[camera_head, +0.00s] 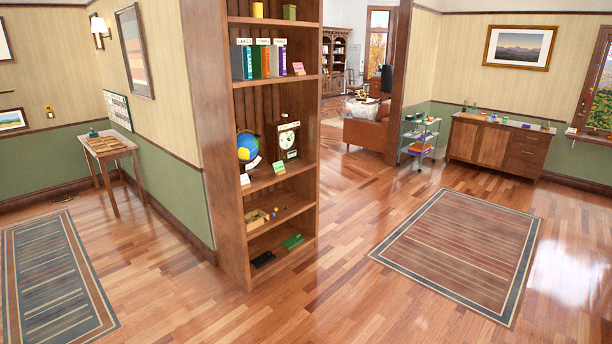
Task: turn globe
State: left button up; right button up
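A small globe (247,147), blue with a yellow and green land patch, stands on a middle shelf of the tall wooden bookcase (222,150). It is at the left end of that shelf, close to the bookcase's side panel. A small card (254,163) leans in front of its lower part, and its base is partly hidden. Neither of my grippers shows in the head view, so nothing of mine is near the globe.
A clock-like box (288,141) stands right of the globe, with small cards in front. Open wooden floor lies before the bookcase, between a striped rug (462,250) and a blue-grey runner (55,275). A side table (108,147) stands left.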

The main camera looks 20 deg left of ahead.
aim_at(247, 145)
jog(key=z, duration=0.35)
jog(key=i, duration=1.45)
jog(key=u, duration=0.5)
jog(key=i, duration=0.9)
jog(key=u, duration=1.35)
jog(key=i, duration=1.7)
jog(key=u, duration=0.65)
jog(key=i, duration=0.85)
jog(key=u, duration=0.6)
